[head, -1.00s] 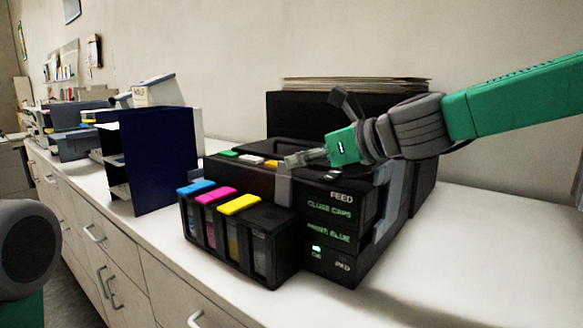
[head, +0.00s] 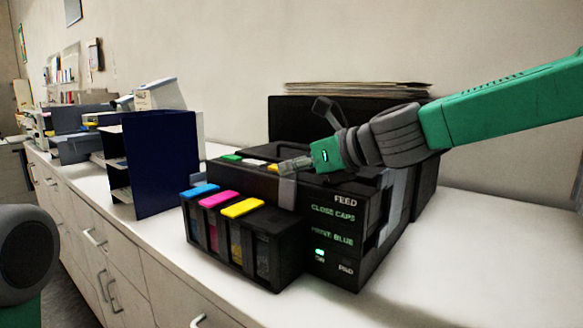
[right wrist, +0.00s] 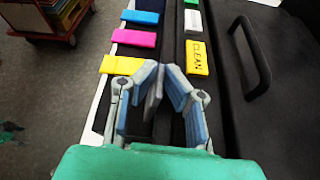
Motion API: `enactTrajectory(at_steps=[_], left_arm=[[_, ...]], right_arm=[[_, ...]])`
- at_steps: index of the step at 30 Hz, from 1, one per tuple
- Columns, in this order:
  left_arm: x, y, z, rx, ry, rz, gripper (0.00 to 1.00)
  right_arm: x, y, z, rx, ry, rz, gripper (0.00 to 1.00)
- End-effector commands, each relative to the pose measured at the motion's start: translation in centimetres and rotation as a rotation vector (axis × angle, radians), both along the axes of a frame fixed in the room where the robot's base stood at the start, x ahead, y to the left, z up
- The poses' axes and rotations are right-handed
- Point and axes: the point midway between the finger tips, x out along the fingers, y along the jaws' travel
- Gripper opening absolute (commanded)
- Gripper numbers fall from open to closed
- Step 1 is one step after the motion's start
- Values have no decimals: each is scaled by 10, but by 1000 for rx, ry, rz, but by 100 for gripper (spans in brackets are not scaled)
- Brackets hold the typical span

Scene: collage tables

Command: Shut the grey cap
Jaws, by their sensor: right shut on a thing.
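A black printer (head: 335,270) with an ink tank block at its front left stands on the white counter. The grey cap (head: 287,192) stands upright, open, at the block's right end. My right gripper (head: 284,167) reaches in from the right and is shut on the cap's upper part. In the right wrist view the grey cap (right wrist: 153,103) shows as a thin plate between the fingers (right wrist: 160,85). The blue cap (head: 198,191), magenta cap (head: 218,200) and yellow cap (head: 242,207) lie flat in a row. My left gripper is out of view.
Green, white and yellow CLEAN buttons (right wrist: 197,58) sit beside the caps. A black handle (right wrist: 250,57) is on the printer's top. A navy upright panel (head: 162,165) stands to the left. The counter (head: 480,250) is clear on the right.

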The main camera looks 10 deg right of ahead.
Motion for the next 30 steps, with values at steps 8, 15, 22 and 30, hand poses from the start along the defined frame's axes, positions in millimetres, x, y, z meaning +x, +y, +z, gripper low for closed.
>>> enactTrajectory(at_steps=[8, 15, 22, 30], left_arm=[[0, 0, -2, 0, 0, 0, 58], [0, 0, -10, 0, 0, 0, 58], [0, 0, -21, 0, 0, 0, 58], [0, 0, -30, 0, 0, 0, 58]], right_arm=[[-6, 8, 0, -80, -79, 2, 0], [-17, 20, -3, -208, -206, 3, 0], [-25, 29, -7, -321, -319, 1, 0], [-31, 36, -10, -408, -404, 1, 0]])
